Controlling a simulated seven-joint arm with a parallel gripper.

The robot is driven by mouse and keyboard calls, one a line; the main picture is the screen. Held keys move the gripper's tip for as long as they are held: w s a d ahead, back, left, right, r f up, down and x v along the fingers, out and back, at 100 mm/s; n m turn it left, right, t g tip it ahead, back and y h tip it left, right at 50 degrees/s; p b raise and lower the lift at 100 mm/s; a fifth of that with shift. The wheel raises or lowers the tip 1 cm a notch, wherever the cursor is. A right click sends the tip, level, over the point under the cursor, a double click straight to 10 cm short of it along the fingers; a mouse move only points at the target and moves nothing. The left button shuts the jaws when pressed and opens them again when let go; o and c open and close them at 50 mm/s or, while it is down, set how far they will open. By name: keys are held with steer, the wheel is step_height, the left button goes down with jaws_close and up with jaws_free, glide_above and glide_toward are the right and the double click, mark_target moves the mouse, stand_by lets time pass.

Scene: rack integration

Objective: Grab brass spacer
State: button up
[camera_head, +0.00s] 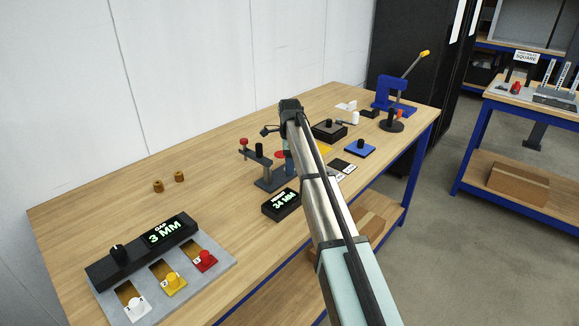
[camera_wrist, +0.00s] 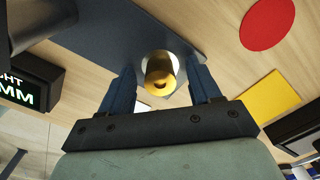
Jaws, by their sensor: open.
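A brass spacer (camera_wrist: 160,75), a short cylinder with a hole in its end, shows in the wrist view with a pale round surface around its far end. My gripper (camera_wrist: 161,82) is open, its two blue fingers on either side of this spacer; a gap shows on both sides. The spacer is by the dark grey plate (camera_wrist: 105,30) of the gauge stand, which shows in the head view (camera_head: 270,182). There my arm hides the spacer and most of the gripper. Two more brass spacers (camera_head: 158,186) (camera_head: 179,176) stand on the bench at the left.
The height display (camera_head: 281,205) reads 34 MM, in front of the stand. A gap panel (camera_head: 165,234) reading 3 MM and a tray with white, yellow and red knobs are at the front left. A red disc (camera_wrist: 267,23) and yellow square (camera_wrist: 269,97) lie nearby. A blue press (camera_head: 393,95) stands farther back.

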jaws_close()
stand_by(0.5)
steer(key=shift+r, duration=0.2)
